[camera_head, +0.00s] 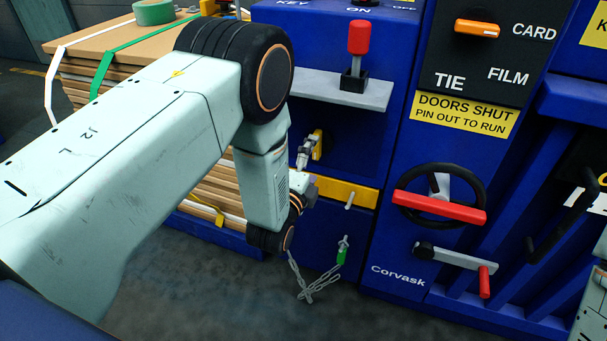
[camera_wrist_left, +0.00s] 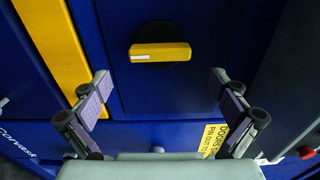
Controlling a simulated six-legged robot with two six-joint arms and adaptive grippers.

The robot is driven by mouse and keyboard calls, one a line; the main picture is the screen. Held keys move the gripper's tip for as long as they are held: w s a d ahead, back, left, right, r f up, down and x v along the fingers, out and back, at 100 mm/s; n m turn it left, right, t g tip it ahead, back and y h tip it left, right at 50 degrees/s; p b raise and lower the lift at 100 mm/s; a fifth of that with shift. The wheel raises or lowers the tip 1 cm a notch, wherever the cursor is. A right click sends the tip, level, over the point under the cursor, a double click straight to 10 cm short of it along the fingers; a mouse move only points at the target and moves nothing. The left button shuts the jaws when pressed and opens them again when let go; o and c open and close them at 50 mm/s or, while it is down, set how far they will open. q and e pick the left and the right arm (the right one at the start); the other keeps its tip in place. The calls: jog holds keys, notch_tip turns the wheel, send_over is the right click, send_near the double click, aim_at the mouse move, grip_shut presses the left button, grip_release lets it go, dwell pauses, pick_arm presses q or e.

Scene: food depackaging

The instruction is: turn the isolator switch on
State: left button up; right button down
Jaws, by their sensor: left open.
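A rotary switch with a yellow bar handle on a round black base, which fits the isolator switch (camera_wrist_left: 160,52), sits on a blue panel in the left wrist view. Its bar lies across that picture, with a white mark at its left end. In the head view the yellow handle (camera_head: 318,144) stands nearly upright, partly behind my left gripper (camera_head: 304,154). My left gripper (camera_wrist_left: 161,78) is open and empty. Its two fingers are spread wide on either side below the handle in the wrist view, apart from it. My right gripper is not in view.
A red-topped lever (camera_head: 358,38) stands on a grey shelf (camera_head: 330,88) above the switch. A yellow strip (camera_head: 345,192) runs below it. To the right are an orange selector knob (camera_head: 477,28) and a handwheel with a red bar (camera_head: 440,206). Stacked boards (camera_head: 205,195) stand behind my left arm.

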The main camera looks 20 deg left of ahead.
aim_at(319, 149)
pick_arm(q)
jog(key=s, duration=0.6)
jog(key=shift+s, duration=0.2)
jog(key=shift+w+a, duration=0.1)
jog(key=w, duration=1.1)
jog(key=shift+w+d, duration=0.2)
jog(key=shift+w, duration=0.2)
